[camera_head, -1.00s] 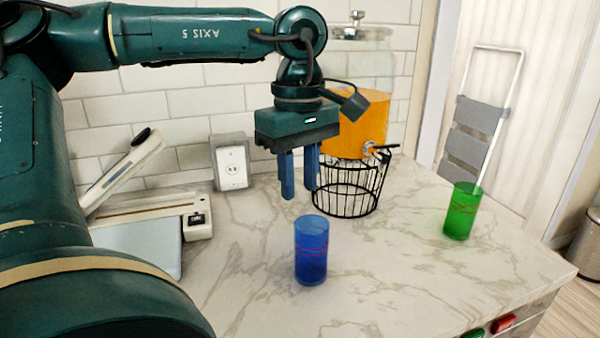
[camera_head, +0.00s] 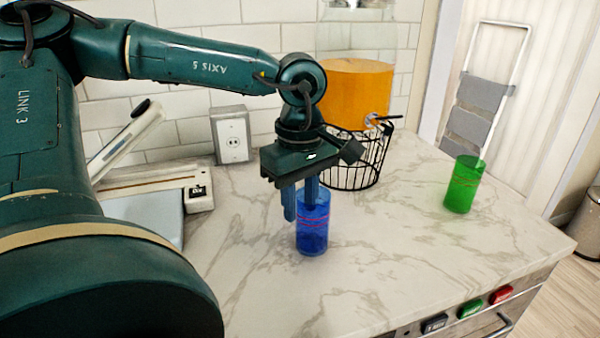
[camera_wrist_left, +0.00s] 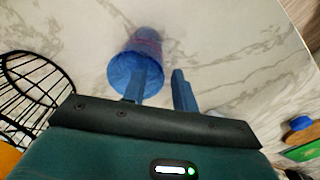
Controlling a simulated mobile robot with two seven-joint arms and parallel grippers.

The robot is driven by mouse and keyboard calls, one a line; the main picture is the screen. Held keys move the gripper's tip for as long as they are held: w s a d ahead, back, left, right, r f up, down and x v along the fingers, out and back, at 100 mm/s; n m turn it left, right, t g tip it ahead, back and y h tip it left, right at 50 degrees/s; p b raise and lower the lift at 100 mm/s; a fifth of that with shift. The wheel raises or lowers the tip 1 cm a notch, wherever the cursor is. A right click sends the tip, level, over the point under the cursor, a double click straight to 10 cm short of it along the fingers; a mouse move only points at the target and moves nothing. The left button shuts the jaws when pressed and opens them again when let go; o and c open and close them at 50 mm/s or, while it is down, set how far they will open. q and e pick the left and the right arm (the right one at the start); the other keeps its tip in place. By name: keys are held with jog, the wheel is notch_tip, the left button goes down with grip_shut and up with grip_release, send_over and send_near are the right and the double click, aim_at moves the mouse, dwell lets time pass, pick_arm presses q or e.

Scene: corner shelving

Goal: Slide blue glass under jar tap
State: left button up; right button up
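The blue glass (camera_head: 312,234) stands upright on the marble counter. It also shows in the left wrist view (camera_wrist_left: 144,46). My left gripper (camera_head: 301,204) points down at the glass with its fingers apart. One finger overlaps the glass near its rim; I cannot tell whether it is inside or just beside it. The other finger is left of the glass in the head view. My right gripper is not in view.
A green glass (camera_head: 463,186) stands at the counter's right. A wall outlet (camera_head: 232,137) and a white device (camera_head: 150,190) are at the left. Coloured buttons (camera_head: 470,308) line the counter front. The counter between the two glasses is clear.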

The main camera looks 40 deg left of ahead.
aim_at(300, 248)
pick_arm(q)
jog(key=shift+f, duration=1.75)
jog(key=shift+c, duration=0.2)
grip_shut()
